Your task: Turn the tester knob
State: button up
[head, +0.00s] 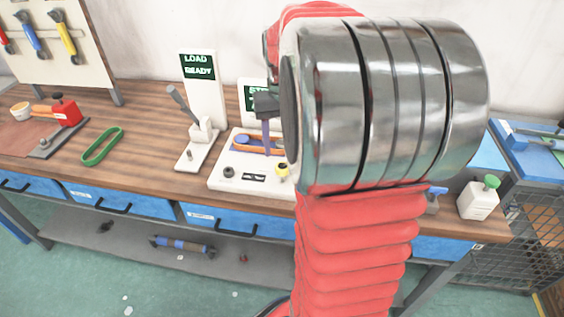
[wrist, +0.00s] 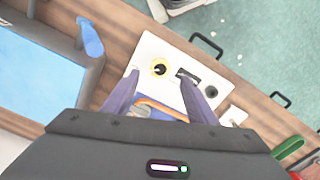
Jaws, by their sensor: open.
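The tester is a white panel (head: 215,184) on the bench with a sign behind it, partly hidden by my arm. On its front edge are a round yellow piece with a dark centre (head: 281,170) and a black round knob (head: 229,171); I cannot tell which is the tester knob. The wrist view shows the yellow piece (wrist: 159,69) between the finger directions and the black knob (wrist: 211,91) right of the right finger. My gripper (head: 266,151) points down over the panel. In the wrist view its purple fingers (wrist: 158,76) are apart, with nothing held; contact is unclear.
An orange strap piece (head: 258,144) lies on the panel near the fingers. A white lever stand (head: 198,146) with a "LOAD READY" sign is to the left. A green loop (head: 103,146) lies farther left.

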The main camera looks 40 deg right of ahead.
aim_at(283, 166)
notch_tip(283, 166, down, 6)
jog(key=shift+f, duration=0.25)
jog(key=shift+c, duration=0.2)
